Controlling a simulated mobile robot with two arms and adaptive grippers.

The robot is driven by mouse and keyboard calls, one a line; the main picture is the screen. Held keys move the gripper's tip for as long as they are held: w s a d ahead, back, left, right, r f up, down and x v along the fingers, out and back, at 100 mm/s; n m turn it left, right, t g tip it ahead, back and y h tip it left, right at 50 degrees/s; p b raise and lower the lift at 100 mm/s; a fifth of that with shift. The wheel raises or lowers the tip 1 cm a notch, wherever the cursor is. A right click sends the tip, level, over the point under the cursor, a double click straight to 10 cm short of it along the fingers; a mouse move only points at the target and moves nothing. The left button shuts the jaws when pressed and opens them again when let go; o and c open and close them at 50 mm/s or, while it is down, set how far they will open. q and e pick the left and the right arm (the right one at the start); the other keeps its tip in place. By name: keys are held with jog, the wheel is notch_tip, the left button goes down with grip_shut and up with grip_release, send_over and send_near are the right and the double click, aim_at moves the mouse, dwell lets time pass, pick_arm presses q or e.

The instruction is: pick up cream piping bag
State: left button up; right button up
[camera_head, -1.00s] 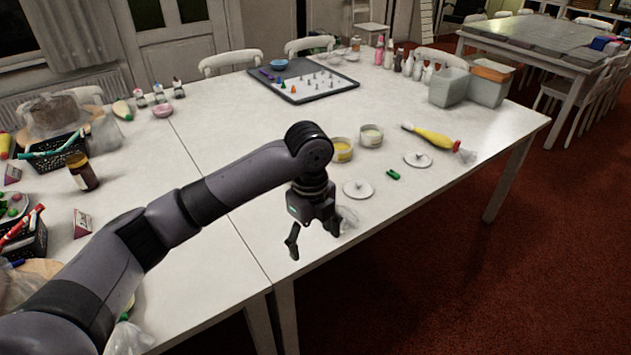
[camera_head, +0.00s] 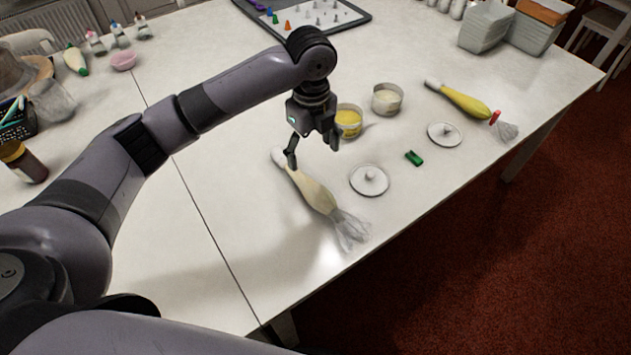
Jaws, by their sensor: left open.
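A cream-coloured piping bag (camera_head: 314,191) lies on the white table near its front edge. Its white tip points up and left, and its clear, crumpled end lies toward the lower right. My left gripper (camera_head: 314,152) is open and empty above the tip end of this bag, with fingers pointing down. One finger overlaps the bag's upper part in the picture; I cannot tell whether it touches. A yellow piping bag (camera_head: 463,101) with a red clip lies farther right. My right gripper is not in view.
Two round tubs, one yellow (camera_head: 348,121) and one cream (camera_head: 387,100), stand right of my gripper. Two white lids (camera_head: 369,180) and a green clip (camera_head: 414,158) lie nearby. A dark-rimmed tray (camera_head: 352,17) is behind. The table left of the bag is clear.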

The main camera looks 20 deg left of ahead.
pick_arm(q)
send_over(315, 187)
jog(key=f, duration=0.6)
jog(key=shift+s+a, duration=0.25)
jog(key=shift+a, duration=0.1)
jog(key=f, duration=0.4)
jog(key=shift+w+p, duration=0.2)
jog(key=shift+p, duration=0.1)
jog(key=f, duration=0.4)
jog(key=shift+d+p, duration=0.35)
jog(key=shift+p, duration=0.05)
jog(key=shift+f, duration=0.55)
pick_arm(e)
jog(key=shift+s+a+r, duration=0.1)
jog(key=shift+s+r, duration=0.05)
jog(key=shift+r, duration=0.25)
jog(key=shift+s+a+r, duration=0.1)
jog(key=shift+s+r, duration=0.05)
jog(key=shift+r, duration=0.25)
pick_arm(q)
jog(key=shift+c, duration=0.5)
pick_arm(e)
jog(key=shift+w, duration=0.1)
pick_arm(q)
jog(key=shift+c, duration=1.3)
jog(key=c, duration=0.4)
jog(key=shift+c, duration=0.3)
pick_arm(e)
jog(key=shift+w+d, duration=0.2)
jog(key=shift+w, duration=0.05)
